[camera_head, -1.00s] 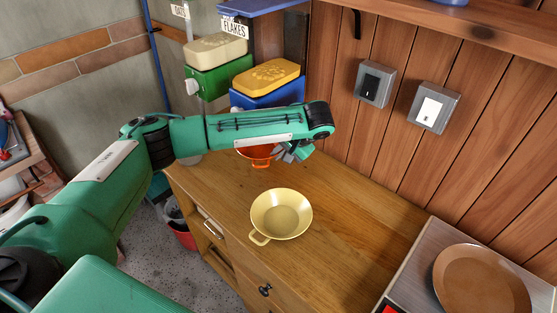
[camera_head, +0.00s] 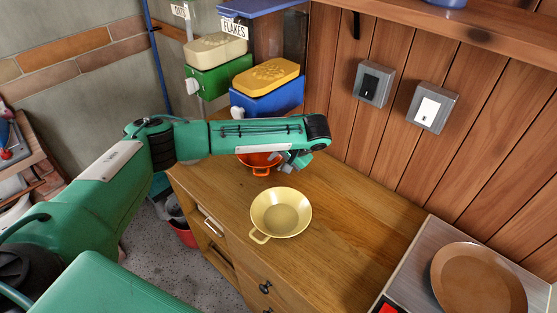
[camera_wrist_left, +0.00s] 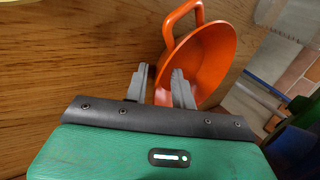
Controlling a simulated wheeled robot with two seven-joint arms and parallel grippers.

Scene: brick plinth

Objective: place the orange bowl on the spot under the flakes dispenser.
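The orange bowl (camera_head: 261,161) is on the wooden counter, near the flakes dispenser (camera_head: 267,88) and partly hidden by my left arm. In the left wrist view the bowl (camera_wrist_left: 212,66) shows its inside and its loop handle. My left gripper (camera_head: 293,160) is at the bowl's right side in the head view. In the left wrist view its fingers (camera_wrist_left: 161,76) are apart, with the bowl's rim between them. A gap shows beside the rim; I cannot tell whether a finger touches it. My right gripper is out of view.
A yellow bowl (camera_head: 281,212) stands on the counter (camera_head: 343,213) in front of the orange one. A green oats dispenser (camera_head: 216,72) stands left of the flakes one. A brown plate (camera_head: 479,280) is at the lower right. The counter's middle right is clear.

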